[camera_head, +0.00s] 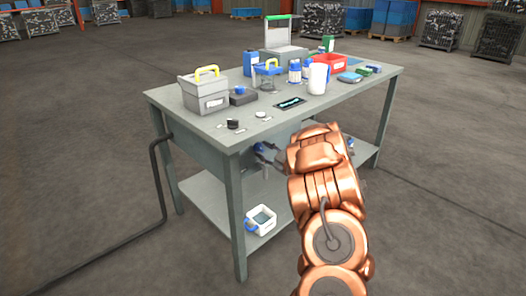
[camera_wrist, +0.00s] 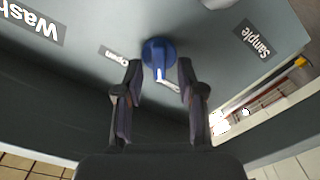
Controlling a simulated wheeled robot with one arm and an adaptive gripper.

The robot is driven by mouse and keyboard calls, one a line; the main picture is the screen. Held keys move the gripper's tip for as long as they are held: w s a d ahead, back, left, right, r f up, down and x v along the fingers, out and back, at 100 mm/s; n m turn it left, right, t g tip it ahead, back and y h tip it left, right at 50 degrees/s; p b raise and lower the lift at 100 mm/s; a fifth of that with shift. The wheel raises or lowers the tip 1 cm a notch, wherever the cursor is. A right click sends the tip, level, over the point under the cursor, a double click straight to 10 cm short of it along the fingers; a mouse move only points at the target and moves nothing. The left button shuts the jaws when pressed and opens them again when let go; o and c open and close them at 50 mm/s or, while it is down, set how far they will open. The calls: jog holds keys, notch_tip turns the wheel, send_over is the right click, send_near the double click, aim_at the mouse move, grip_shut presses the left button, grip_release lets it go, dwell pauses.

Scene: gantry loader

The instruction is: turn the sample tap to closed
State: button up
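The sample tap is a round blue knob (camera_wrist: 156,52) with a white stripe, on a grey panel in the wrist view. Its stripe points down the picture. The "Sample" label (camera_wrist: 257,38) is to its right and a small "Open" label (camera_wrist: 115,57) to its left. A pale strip just below the knob is partly hidden by the right finger. My gripper (camera_wrist: 159,76) is open, one finger on each side of the knob's lower part; I cannot tell whether they touch it. In the head view my copper arm hides most of my gripper under the workbench top.
The grey workbench (camera_head: 222,139) carries a grey box with a yellow handle (camera_head: 205,94), a white jug (camera_head: 318,78) and a red bin (camera_head: 330,64). A white-and-blue tub (camera_head: 260,219) sits on its lower shelf. A "Wash" label (camera_wrist: 33,22) is left of the tap.

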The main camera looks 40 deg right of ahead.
jog(key=s, duration=1.1)
jog(key=shift+s+a, duration=0.1)
jog(key=shift+a, duration=0.05)
